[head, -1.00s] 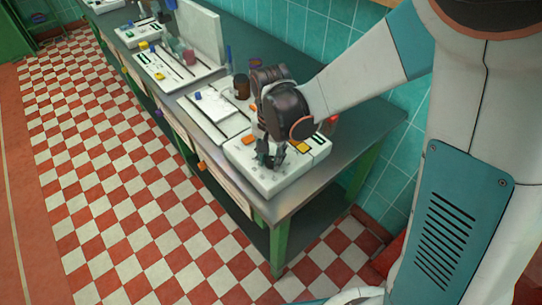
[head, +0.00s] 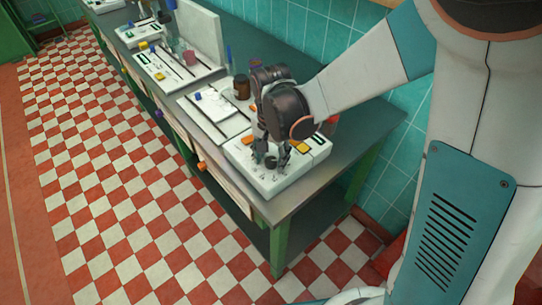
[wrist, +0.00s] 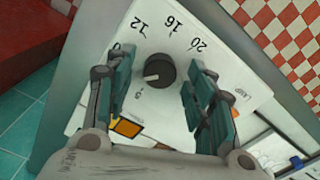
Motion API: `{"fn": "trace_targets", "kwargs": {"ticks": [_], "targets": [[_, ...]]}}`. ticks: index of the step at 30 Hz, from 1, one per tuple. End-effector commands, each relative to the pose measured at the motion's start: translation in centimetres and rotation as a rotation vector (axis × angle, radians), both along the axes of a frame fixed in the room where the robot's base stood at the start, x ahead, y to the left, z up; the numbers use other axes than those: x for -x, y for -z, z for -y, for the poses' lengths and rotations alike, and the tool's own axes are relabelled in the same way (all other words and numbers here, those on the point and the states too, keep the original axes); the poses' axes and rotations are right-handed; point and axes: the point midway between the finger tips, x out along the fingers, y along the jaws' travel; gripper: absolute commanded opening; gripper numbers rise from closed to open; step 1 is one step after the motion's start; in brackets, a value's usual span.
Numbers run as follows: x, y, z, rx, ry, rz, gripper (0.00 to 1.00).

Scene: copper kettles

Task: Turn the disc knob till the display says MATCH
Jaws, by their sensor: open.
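The dark disc knob (wrist: 159,71) stands on the white panel of a box (head: 262,180). In the wrist view a pale mark on the knob points to the left, and printed numbers 12, 16 and 20 surround it. My gripper (wrist: 162,77) is open, with one teal-padded finger on each side of the knob and a visible gap to each. The knob also shows in the head view (head: 271,162), between the fingers. I cannot read any display word in either view.
An orange-yellow square (wrist: 127,127) sits on the panel beside the left finger. More white devices (head: 165,65) line the bench to the left, with a brown jar (head: 241,87) behind. The bench's front edge (head: 300,203) is close to the box.

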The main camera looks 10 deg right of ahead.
Motion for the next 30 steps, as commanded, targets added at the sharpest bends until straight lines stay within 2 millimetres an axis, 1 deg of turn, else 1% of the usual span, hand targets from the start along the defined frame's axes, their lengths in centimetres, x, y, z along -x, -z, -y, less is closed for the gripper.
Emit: {"fn": "trace_targets", "kwargs": {"ticks": [5, 9, 15, 21, 30], "targets": [[0.0, -1.8, 0.0, 0.000, 0.000, 0.000, 0.50], [0.1, -4.1, 0.0, 0.000, 0.000, 0.000, 0.50], [0.0, -6.6, 0.0, 0.000, 0.000, 0.000, 0.50], [0.1, -7.4, 0.0, 0.000, 0.000, 0.000, 0.50], [0.1, -7.4, 0.0, 0.000, -0.001, 0.000, 0.50]]}}
